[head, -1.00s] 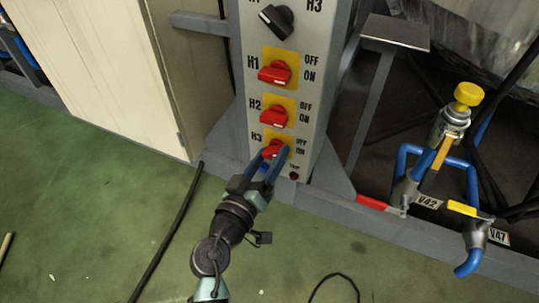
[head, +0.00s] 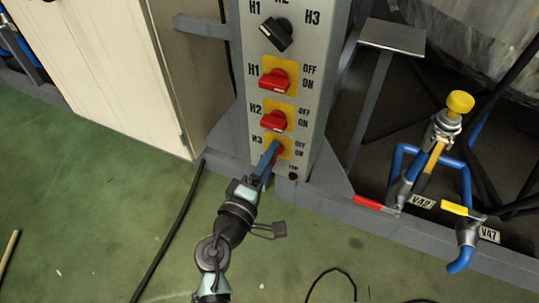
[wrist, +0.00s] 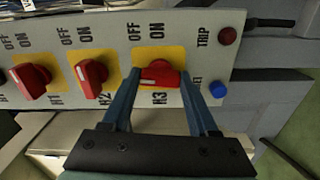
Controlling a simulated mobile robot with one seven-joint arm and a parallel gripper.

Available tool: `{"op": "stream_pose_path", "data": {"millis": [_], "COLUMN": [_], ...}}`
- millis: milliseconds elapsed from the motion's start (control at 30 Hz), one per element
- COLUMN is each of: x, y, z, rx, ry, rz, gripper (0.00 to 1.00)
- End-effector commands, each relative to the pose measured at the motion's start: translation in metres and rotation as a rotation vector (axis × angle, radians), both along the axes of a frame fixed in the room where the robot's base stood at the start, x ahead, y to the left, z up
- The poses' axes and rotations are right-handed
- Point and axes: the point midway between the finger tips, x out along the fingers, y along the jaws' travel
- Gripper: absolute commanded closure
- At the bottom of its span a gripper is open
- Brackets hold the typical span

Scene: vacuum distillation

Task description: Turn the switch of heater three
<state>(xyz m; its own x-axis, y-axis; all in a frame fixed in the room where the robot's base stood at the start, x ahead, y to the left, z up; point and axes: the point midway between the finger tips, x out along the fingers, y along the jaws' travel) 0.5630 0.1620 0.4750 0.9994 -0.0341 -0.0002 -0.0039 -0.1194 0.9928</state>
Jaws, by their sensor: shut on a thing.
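The heater three switch, labelled H3, is a red handle on a yellow plate. It shows clearly in the wrist view (wrist: 160,76), lying crosswise between my fingertips; its angle looks different from its neighbours'. In the head view it is mostly hidden behind my fingers, low on the grey panel (head: 318,100). My gripper (head: 274,150) has its blue fingers at the switch, one on each side of the handle in the wrist view (wrist: 160,85), shut on it. The OFF and ON labels beside the switch are readable.
Red switches H1 (head: 275,81) and H2 (head: 276,120) and a black selector (head: 277,34) are above. A red TRIP lamp (wrist: 228,36) and a blue button (wrist: 217,90) sit beside H3. Pipes with a yellow-topped valve (head: 460,103) stand at right. Green floor is open at left.

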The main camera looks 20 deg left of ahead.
Motion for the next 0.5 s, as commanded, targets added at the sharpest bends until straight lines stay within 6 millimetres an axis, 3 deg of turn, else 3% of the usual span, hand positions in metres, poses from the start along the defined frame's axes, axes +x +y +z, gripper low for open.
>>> {"op": "stream_pose_path", "data": {"millis": [500], "x": [-0.0007], "y": [0.0004], "z": [-0.0011], "rx": [-0.137], "ry": [0.007], "rz": [0.000], "gripper": [0.96]}}
